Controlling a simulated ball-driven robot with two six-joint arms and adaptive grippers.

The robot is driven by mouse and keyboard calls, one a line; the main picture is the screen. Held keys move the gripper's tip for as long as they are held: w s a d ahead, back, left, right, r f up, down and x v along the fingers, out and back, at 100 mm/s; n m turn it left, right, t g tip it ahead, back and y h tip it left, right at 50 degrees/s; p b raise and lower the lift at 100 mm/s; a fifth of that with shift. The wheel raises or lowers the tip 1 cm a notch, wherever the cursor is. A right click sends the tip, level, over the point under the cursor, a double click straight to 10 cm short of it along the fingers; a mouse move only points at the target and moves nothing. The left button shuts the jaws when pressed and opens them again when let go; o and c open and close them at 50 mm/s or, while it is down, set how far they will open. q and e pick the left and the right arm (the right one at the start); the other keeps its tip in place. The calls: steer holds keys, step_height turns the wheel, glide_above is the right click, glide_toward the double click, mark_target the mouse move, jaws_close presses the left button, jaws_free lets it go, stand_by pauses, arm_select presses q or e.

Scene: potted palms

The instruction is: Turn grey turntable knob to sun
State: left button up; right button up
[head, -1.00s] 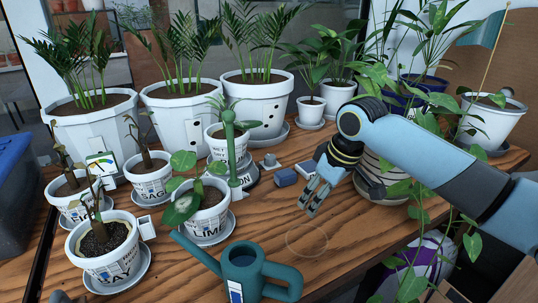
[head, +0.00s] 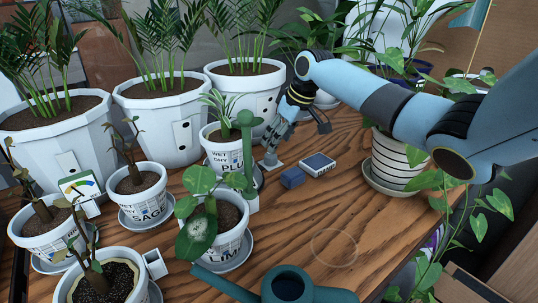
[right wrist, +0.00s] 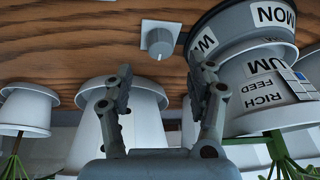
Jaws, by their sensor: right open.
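The grey knob (head: 270,158) stands on a small pale plate on the wooden table. In the right wrist view the knob (right wrist: 159,42) shows a light pointer line, just beyond my fingertips. The grey turntable (right wrist: 243,35) beside it carries white labels, one reading upside down like "MOON", and bears the plum pot (right wrist: 268,85). In the head view the turntable is mostly hidden behind a green post. My right gripper (head: 296,137) is above and behind the knob. Its fingers (right wrist: 167,75) are apart and empty, and touch nothing visible. My left gripper is out of view.
A green post (head: 246,150) stands close left of the knob. Large white pots (head: 160,125) stand behind. A green watering can (head: 288,287) is in front; bare table lies right of it.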

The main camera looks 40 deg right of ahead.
mark_target(271, 155)
steer(key=x, duration=0.4)
steer(key=shift+a+b, duration=0.1)
steer(key=shift+b, duration=0.3)
steer(key=shift+b+x, duration=0.3)
steer(key=shift+x, duration=0.8)
steer(key=shift+w+f, duration=0.1)
steer(key=shift+c, duration=0.7)
steer(key=c, duration=1)
steer(key=m+p, duration=0.1)
steer(key=p, duration=0.1)
steer(key=m+h+p, duration=0.1)
steer(key=p, duration=0.1)
steer(key=shift+r, duration=0.35)
steer(key=shift+f+m+p, duration=0.1)
steer(key=shift+m+p, duration=0.2)
steer(key=shift+m, duration=0.1)
steer(key=shift+f, duration=0.2)
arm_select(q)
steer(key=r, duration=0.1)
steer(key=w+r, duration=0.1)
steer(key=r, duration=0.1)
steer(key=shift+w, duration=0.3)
arm_select(e)
steer(key=o, duration=1.1)
